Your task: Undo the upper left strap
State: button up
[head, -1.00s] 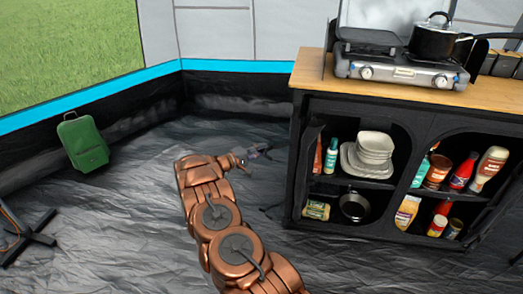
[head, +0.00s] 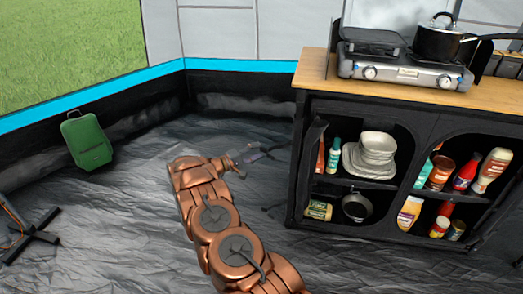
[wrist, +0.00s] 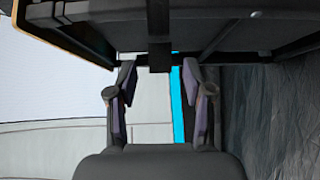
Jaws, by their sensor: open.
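In the wrist view the unit's dark fabric (wrist: 105,12) fills the top of the picture. A dark strap (wrist: 159,54) hangs down from it, ending between my fingertips in the picture. It looks like the upper left strap, but I cannot be sure. My gripper (wrist: 159,66) is open, one finger on each side of the strap's end. I see no contact, and the depth gap is unclear.
A stove (head: 405,68) and a pot (head: 440,40) stand on the wooden top (head: 440,92). Plates (head: 370,155) and bottles fill the shelves. A green case (head: 86,140) leans at the left wall.

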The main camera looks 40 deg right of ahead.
jog(key=w+a, duration=0.1)
jog(key=a, duration=0.7)
jog(key=shift+w+a, duration=0.35)
jog(key=shift+w, duration=0.05)
